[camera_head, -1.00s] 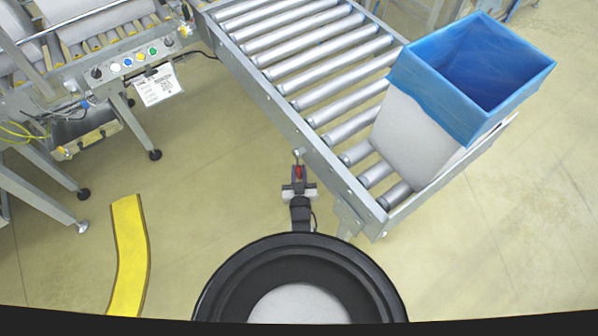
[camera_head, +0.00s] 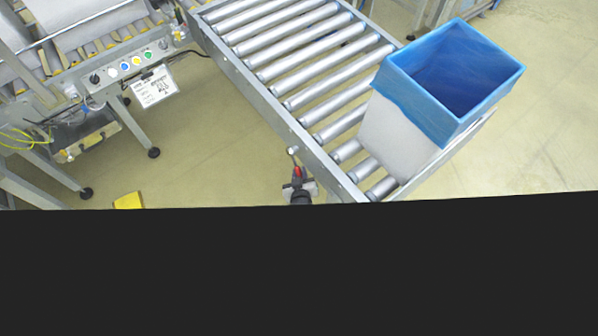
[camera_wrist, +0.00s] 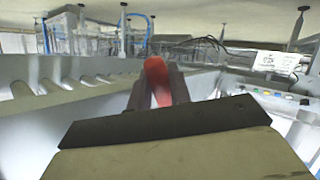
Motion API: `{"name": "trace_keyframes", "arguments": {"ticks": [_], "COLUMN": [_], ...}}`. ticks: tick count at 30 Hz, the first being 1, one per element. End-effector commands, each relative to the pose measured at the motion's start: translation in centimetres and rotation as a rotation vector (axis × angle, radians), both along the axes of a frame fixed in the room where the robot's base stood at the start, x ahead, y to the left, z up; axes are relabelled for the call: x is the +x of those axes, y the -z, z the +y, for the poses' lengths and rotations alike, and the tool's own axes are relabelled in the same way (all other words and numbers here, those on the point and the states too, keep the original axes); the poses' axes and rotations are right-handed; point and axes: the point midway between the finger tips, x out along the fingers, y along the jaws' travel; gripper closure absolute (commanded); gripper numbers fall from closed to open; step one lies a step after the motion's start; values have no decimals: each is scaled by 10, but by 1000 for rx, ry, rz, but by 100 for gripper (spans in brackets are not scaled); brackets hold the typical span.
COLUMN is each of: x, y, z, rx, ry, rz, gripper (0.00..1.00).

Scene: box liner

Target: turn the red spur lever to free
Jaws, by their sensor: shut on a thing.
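The red spur lever (camera_head: 297,171) is at the near side rail of the roller conveyor. It shows as a small red tip with a pale round end just beyond it. In the wrist view the red lever (camera_wrist: 157,80) stands upright between the dark fingers. My gripper (camera_head: 297,180) is shut on the lever; it also shows in the wrist view (camera_wrist: 158,88). The lower part of the lever is hidden by the fingers and the gripper body. No marking for the free position can be read.
The roller conveyor (camera_head: 262,101) runs from upper left to lower right. A white box with a blue liner (camera_head: 413,95) stands on its near end. A machine with coloured buttons (camera_head: 125,67) is at the left. Dark covers the lower head view.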

Motion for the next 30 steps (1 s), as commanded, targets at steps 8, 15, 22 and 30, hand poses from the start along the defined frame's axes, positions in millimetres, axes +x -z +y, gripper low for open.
{"name": "trace_keyframes", "arguments": {"ticks": [8, 15, 22, 30], "x": [1, 1, 7, 22], "y": [-1, -1, 8, 17], "z": [0, -2, 1, 13], "rx": [-1, 1, 42, 157], "ry": [1, 4, 5, 2], "rz": [-3, -5, -64, -222], "gripper": [59, 59, 59, 59]}}
